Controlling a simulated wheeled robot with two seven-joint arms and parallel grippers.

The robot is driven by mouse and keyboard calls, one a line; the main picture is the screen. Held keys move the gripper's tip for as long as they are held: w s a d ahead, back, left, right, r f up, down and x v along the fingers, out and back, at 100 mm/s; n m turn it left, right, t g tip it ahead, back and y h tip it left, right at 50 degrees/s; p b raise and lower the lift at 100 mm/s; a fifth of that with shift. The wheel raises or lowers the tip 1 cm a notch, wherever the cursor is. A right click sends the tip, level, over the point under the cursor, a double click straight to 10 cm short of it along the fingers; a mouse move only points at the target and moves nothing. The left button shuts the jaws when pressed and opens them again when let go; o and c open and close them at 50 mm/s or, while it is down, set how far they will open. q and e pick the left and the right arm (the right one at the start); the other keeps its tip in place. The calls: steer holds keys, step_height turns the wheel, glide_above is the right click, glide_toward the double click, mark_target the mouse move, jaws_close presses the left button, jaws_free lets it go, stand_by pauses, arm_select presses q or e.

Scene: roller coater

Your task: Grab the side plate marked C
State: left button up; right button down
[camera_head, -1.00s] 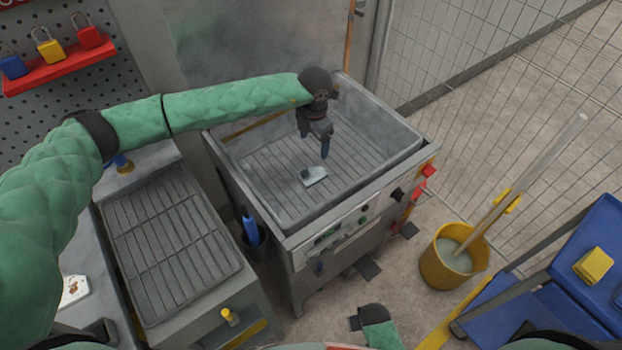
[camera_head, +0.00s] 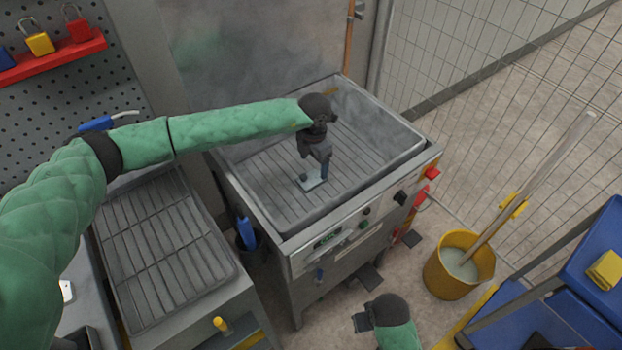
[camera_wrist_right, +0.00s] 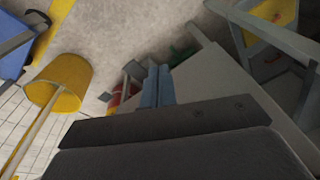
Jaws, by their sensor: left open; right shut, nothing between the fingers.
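A small pale plate (camera_head: 309,182) lies on the slatted floor of the grey basin (camera_head: 268,205). Any letter on it is too small to read. My left gripper (camera_head: 318,172) points down into the basin with its fingertips right at the plate, covering part of it. It is open; I cannot tell whether the fingers straddle the plate or touch it. My right gripper (camera_head: 362,321) is low in front of the machine, away from the plate. In the right wrist view its blue fingers (camera_wrist_right: 157,85) are together and empty.
A slatted tray (camera_head: 165,250) stands left of the basin. A yellow bucket (camera_head: 447,280) with a long handle stands on the floor at right, near a blue cart (camera_head: 535,310). A wire fence (camera_head: 480,90) runs behind. The basin's raised walls surround the left gripper.

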mark_target(313, 177)
arm_select(q)
step_height(313, 177, down, 5)
steer(key=p, duration=0.2)
steer(key=shift+s+f+p, duration=0.15)
steer(key=shift+f+p, duration=0.05)
steer(key=shift+p, duration=0.15)
arm_select(e)
step_height(313, 177, down, 12)
steer(key=shift+s+d+r, duration=0.25)
steer(key=shift+s+d, duration=0.15)
arm_select(q)
steer(key=c, duration=1.2)
steer(key=shift+r, duration=0.1)
steer(key=shift+c, duration=0.2)
